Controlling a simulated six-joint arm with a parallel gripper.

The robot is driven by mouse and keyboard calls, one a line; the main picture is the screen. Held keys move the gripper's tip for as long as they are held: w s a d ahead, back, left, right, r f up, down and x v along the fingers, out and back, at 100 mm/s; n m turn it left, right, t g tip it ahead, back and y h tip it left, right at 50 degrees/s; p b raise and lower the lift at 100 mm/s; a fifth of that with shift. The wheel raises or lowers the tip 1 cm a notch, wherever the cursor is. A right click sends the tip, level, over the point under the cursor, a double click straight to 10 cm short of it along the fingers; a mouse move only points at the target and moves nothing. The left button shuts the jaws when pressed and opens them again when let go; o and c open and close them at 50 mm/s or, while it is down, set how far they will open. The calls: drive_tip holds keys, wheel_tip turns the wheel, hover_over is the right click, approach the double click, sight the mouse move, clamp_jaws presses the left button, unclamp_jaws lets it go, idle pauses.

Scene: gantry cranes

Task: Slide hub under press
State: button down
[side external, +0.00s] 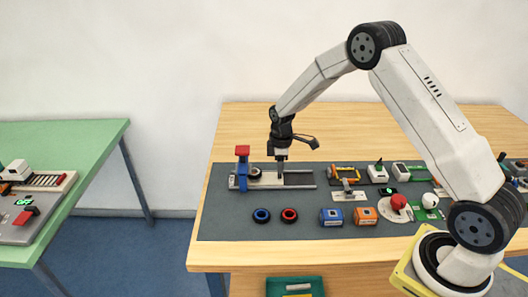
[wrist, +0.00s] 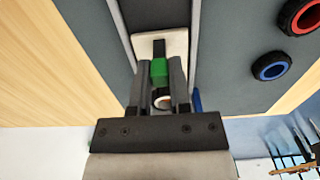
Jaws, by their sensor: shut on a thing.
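The press (side external: 242,165), a blue frame with a red top, stands at the left end of a pale rail slide on the grey mat. The hub (side external: 255,173), a small dark round piece, sits at the press's right side; in the wrist view a pale ring with a brownish centre (wrist: 163,102), probably the hub, shows between my fingers, partly hidden. My gripper (side external: 281,174) points down over the rails, right of the press. In the wrist view its fingers (wrist: 160,66) are shut on a green handle (wrist: 159,71) above a white plate (wrist: 174,43) between the rails.
Black rings with blue (side external: 262,215) and red (side external: 289,215) centres lie in front of the slide. A blue box (side external: 331,217), an orange box (side external: 364,215) and a red knob (side external: 398,202) stand to the right. The rails' right end looks clear.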

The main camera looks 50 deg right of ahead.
drive_tip(key=shift+w+a, duration=1.1)
drive_tip(key=shift+w, duration=0.1)
drive_tip(key=shift+c, duration=2.4)
unclamp_jaws()
drive_tip(key=shift+r, duration=0.15)
wheel_tip(320, 180, up, 7)
drive_tip(key=shift+s, duration=0.1)
drive_tip(key=shift+s, duration=0.1)
